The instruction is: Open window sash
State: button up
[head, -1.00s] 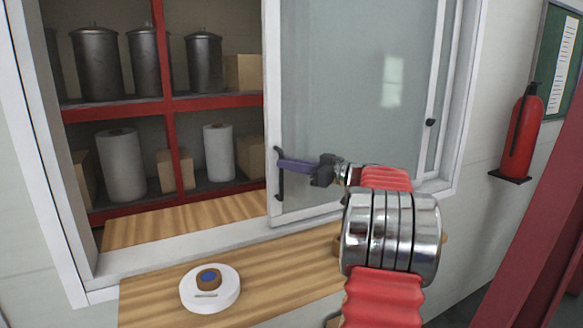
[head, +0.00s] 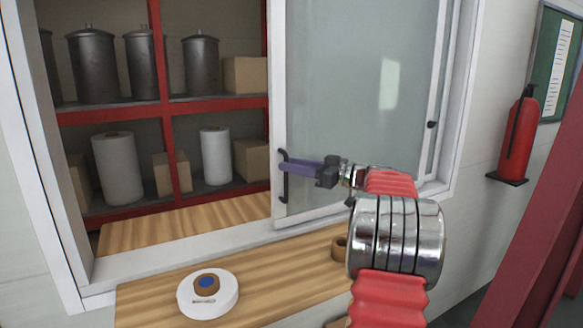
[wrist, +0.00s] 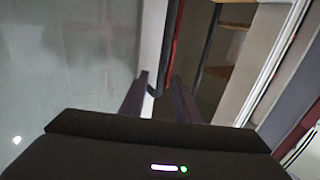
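The window sash (head: 365,110) is a pale glass pane in a white frame, standing partly slid to the right, with the left part of the opening clear. A dark bar handle (head: 285,190) is on the sash's left stile. My gripper (head: 284,167) is at this handle, its purple fingers pointing left. In the wrist view, the two fingers (wrist: 160,78) stand apart, with the dark handle (wrist: 155,84) and part of the white stile between them. There is a visible gap beside the handle, so the fingers do not look closed on it. Exact contact is unclear.
Behind the opening, red shelves (head: 110,107) hold metal canisters, paper rolls and boxes. A white round device (head: 208,304) with a blue-topped brown knob sits on the wooden counter (head: 262,275). A brown ring (head: 338,247) lies below the sash. A fire extinguisher (head: 517,140) hangs at right.

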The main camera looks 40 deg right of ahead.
jog(key=shift+f, duration=0.1)
jog(key=v, duration=1.4)
jog(key=shift+w, duration=0.1)
dwell(0.4)
